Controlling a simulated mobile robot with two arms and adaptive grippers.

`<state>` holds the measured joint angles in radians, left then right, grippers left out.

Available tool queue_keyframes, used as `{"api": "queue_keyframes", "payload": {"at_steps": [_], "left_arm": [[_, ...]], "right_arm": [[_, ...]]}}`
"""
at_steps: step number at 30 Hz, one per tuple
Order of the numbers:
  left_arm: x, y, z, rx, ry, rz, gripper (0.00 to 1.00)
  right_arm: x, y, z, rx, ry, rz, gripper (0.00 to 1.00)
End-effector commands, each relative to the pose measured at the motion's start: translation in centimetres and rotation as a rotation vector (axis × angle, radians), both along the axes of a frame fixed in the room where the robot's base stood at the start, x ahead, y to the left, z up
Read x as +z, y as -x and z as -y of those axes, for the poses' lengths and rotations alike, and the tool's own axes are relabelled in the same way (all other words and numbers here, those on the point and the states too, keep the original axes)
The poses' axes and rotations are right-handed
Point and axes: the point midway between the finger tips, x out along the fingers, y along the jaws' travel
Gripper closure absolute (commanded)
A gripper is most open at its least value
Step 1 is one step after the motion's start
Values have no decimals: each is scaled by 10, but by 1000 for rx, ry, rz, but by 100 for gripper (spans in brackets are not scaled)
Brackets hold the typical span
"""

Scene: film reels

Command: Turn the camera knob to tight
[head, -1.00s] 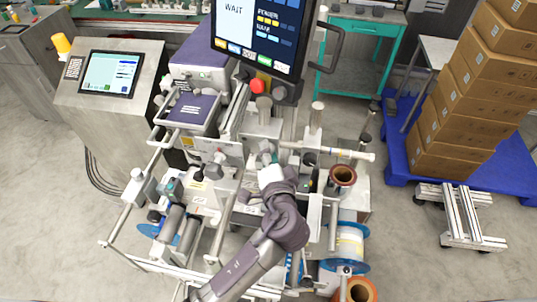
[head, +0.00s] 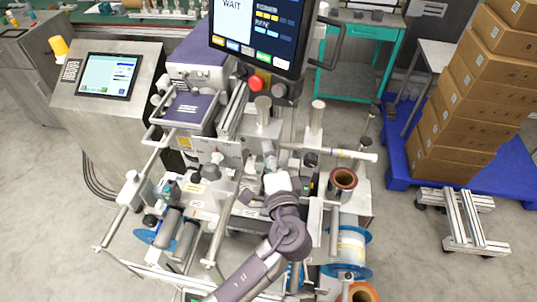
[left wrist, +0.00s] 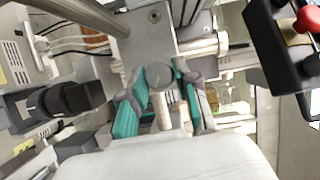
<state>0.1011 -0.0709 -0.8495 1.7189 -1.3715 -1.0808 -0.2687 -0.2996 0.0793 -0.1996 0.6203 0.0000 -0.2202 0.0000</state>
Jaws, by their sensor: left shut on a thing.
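My left gripper (head: 271,163) reaches into the middle of the film machine in the head view. In the left wrist view its two teal-padded fingers (left wrist: 160,98) close around a round grey knob (left wrist: 159,75), which I take to be the camera knob. The knob's flat cap shows between the fingertips, below a grey metal plate. Its tight or loose setting cannot be read. In the head view the knob is mostly hidden by the gripper. My right gripper is in neither view.
A monitor (head: 262,32) with a red button (head: 256,84) is above. A brown reel (head: 343,180) stands at right. Rails and rollers crowd the space around my arm.

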Motion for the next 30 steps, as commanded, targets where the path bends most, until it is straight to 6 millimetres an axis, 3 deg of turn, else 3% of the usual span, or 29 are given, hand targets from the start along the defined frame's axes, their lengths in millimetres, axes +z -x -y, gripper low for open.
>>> {"api": "queue_keyframes", "payload": {"at_steps": [8, 9, 12, 23, 30], "left_arm": [[0, 0, 0, -1, -2, 1, 100], [0, 0, 0, -1, -2, 0, 63], [0, 0, 0, -1, -2, 0, 46], [0, 3, 1, 0, -1, -1, 44], [-1, 40, 8, -2, 1, -5, 44]], "right_arm": [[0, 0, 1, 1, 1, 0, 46], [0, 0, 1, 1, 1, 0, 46], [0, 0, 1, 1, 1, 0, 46], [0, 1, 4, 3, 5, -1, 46], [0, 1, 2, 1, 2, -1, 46]]}}
